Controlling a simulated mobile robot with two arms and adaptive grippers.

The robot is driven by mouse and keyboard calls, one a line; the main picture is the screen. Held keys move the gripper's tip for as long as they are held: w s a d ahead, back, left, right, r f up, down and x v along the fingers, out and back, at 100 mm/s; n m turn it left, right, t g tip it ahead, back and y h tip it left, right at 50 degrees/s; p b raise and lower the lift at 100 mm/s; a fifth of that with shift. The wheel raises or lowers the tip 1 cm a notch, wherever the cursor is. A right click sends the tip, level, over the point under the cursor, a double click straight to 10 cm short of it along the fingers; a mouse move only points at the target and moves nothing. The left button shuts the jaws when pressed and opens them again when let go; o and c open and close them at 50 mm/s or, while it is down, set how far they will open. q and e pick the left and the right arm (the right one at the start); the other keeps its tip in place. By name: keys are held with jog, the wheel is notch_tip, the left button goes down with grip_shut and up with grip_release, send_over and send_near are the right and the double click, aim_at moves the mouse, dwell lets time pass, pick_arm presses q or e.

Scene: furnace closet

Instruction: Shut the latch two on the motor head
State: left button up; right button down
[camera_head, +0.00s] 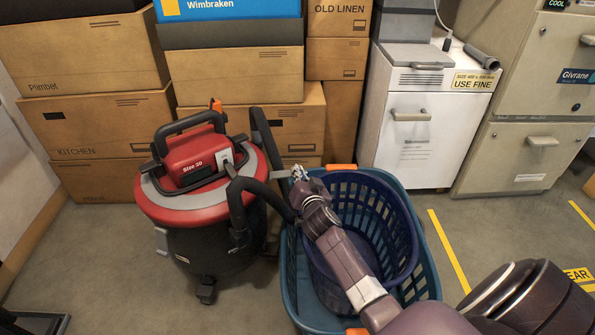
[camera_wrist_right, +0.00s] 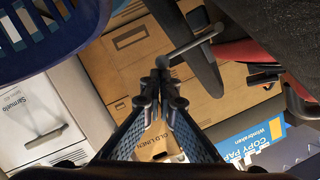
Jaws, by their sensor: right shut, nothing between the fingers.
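The motor head (camera_head: 190,162) is the red top of a wet-dry vacuum, on a dark drum (camera_head: 215,235) left of the middle in the head view. A light grey lever (camera_head: 280,174) sticks out from its right side, and a grey bar with a rounded end shows in the right wrist view (camera_wrist_right: 192,46). A pale latch-like piece (camera_head: 161,241) hangs at the drum's left front. Which is latch two I cannot tell. My right gripper (camera_head: 299,174) is shut and empty beside the lever's outer end; its tips (camera_wrist_right: 163,76) show too. Contact with the lever is unclear.
A teal basket (camera_head: 427,262) holding a blue basket (camera_head: 397,215) stands right of the vacuum, under my right arm. A black hose (camera_head: 240,205) loops close to my gripper. Stacked boxes (camera_head: 98,122) stand behind. A white cabinet (camera_head: 408,140) is at the back right.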

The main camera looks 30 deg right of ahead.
notch_tip(320, 180, down, 7)
jog(key=m+t+y+b, duration=0.1)
jog(key=m, duration=0.4)
jog(key=shift+a+f, duration=0.15)
jog(key=shift+f, duration=0.15)
dwell(0.4)
dwell(0.4)
jog(key=v, duration=1.2)
jog(key=shift+f, duration=0.15)
